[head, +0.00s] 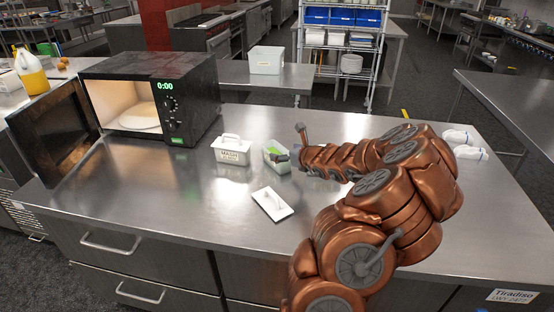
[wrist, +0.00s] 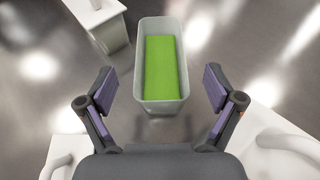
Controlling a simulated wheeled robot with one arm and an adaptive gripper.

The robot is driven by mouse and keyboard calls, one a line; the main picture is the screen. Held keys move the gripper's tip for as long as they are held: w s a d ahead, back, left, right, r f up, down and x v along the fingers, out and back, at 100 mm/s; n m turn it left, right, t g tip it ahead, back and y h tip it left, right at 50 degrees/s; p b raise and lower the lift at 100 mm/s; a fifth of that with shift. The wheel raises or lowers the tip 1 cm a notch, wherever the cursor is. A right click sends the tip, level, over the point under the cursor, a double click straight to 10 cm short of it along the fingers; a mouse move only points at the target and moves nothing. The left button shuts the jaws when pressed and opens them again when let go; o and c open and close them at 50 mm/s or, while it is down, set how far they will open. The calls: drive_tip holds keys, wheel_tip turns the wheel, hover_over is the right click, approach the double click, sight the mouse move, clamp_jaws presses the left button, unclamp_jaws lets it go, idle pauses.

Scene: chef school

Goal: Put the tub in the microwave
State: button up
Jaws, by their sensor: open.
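An open pale tub (head: 285,167) with something green in it stands on the steel counter. In the wrist view the tub (wrist: 146,97) is upright, with a flat green block (wrist: 161,65) inside. My gripper (wrist: 159,88) is open, with its fingers on either side of the tub's near end and apart from it. In the head view my arm hides part of the tub. A lidded white tub (head: 231,156) with a handle and label stands left of it. The microwave (head: 185,95) is at the counter's back left, its door (head: 55,135) wide open and a round plate (head: 139,117) inside.
White bottles (head: 470,153) lie at the right. The counter (head: 165,190) is clear before the microwave. A yellow jug (head: 31,72) stands beyond the open door.

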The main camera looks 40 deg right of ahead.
sight(276, 152)
drive_tip(key=shift+p+x, duration=0.9)
drive_tip(key=shift+x, duration=1.65)
drive_tip(key=shift+w+d+f, duration=0.1)
drive_tip(key=shift+w+f, duration=0.1)
drive_tip(key=shift+w, duration=0.15)
drive_tip(key=shift+s+f, duration=0.1)
drive_tip(key=shift+f, duration=0.1)
drive_tip(key=c, duration=1.6)
drive_tip(key=shift+r, duration=0.1)
